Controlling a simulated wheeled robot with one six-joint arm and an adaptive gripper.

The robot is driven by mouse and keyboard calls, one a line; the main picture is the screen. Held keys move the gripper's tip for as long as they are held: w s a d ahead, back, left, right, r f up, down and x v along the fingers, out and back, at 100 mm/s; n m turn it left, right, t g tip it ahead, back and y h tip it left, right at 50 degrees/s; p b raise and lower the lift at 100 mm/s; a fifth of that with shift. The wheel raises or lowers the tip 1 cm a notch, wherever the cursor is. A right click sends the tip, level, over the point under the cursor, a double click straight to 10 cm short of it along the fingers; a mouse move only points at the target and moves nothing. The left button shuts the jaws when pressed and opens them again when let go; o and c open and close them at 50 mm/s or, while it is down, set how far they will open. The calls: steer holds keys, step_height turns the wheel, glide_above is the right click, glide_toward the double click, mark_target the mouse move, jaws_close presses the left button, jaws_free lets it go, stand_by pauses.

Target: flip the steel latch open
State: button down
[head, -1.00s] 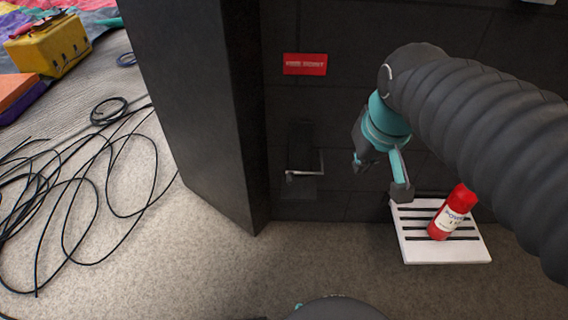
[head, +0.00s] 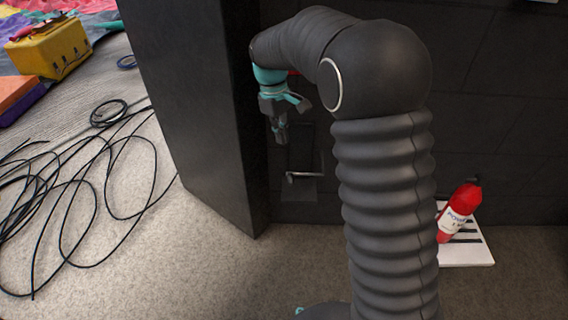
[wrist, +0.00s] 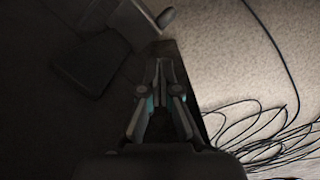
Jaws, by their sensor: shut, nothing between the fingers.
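The steel latch (head: 303,175) is a small pale metal bar on a dark plate, low on the black wall in the head view. In the wrist view a pale grey metal piece (wrist: 128,22), apparently the latch, shows at the top beyond the fingertips. My gripper (head: 281,138) points down, above and slightly left of the latch bar in the head view, with a visible gap. In the wrist view my gripper (wrist: 161,66) has its fingertips together and empty. My arm hides part of the wall to the latch's right.
A black pillar (head: 190,110) stands just left of the latch. A red bottle (head: 459,212) leans on a white slatted tray (head: 467,256) at right. Black cables (head: 75,200) lie on the carpet at left, near a yellow box (head: 48,48).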

mark_target(286, 173)
steer(key=shift+w+a+f, duration=0.2)
steer(key=shift+a+f, duration=0.1)
steer(key=shift+f, duration=0.05)
steer(key=shift+f, duration=0.1)
step_height(286, 173, down, 10)
steer(key=s+d, duration=0.1)
steer(key=shift+d+b, duration=0.2)
steer(key=shift+b, duration=0.25)
steer(key=shift+s+r, duration=0.2)
